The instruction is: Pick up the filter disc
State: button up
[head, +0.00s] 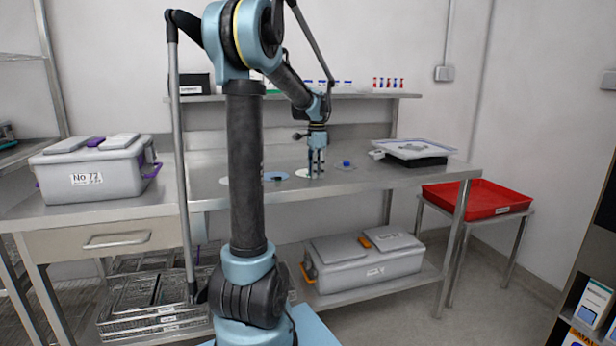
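A flat white disc (302,173) lies on the steel worktop, partly behind my gripper; it may be the filter disc. A flat blue round piece (275,176) lies just left of it, partly hidden by my arm, and a small blue object (346,163) sits on a flat patch to the right. My gripper (316,175) points straight down over the worktop at the white disc's right edge. Its fingers look apart with nothing visible between them. I cannot tell whether the fingertips touch the disc or the worktop.
A grey lidded box (92,180) stands at the worktop's left. A pale tray on a dark base (415,150) is at the right end. A shelf (370,96) with small bottles runs behind. A red tray (478,198) sits on a side stand.

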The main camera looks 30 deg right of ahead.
jog(key=shift+c, duration=0.6)
grip_shut()
notch_tip(320, 180, up, 10)
